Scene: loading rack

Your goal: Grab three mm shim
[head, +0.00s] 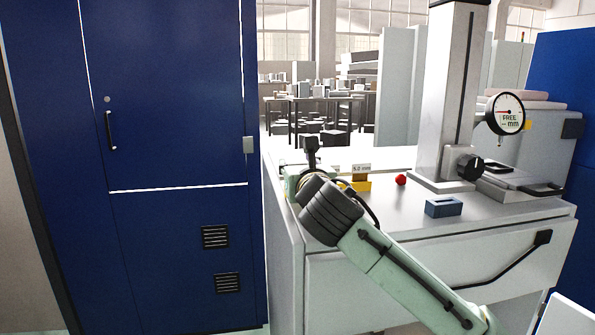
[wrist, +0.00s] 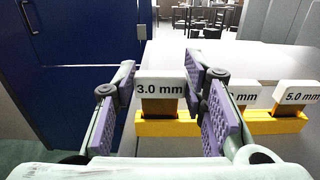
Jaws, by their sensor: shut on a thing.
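The three mm shim (wrist: 160,88) is a thin bronze piece with a white "3.0 mm" label, in the left end of the yellow holder (wrist: 165,128). In the wrist view my gripper (wrist: 160,80) has a purple-padded finger on each side of this shim and is shut on it. The shim is upright and its lower part is still in the holder. In the head view the holder (head: 360,186) shows beyond my arm, and my wrist hides the three mm shim and most of my gripper.
A 5.0 mm shim (wrist: 299,98) stands at the holder's right end, and another shim (wrist: 252,95) between is partly hidden by my right finger. A red ball (head: 401,179), a blue block (head: 443,207) and a dial gauge stand (head: 455,90) are on the bench. A blue cabinet (head: 170,130) is at left.

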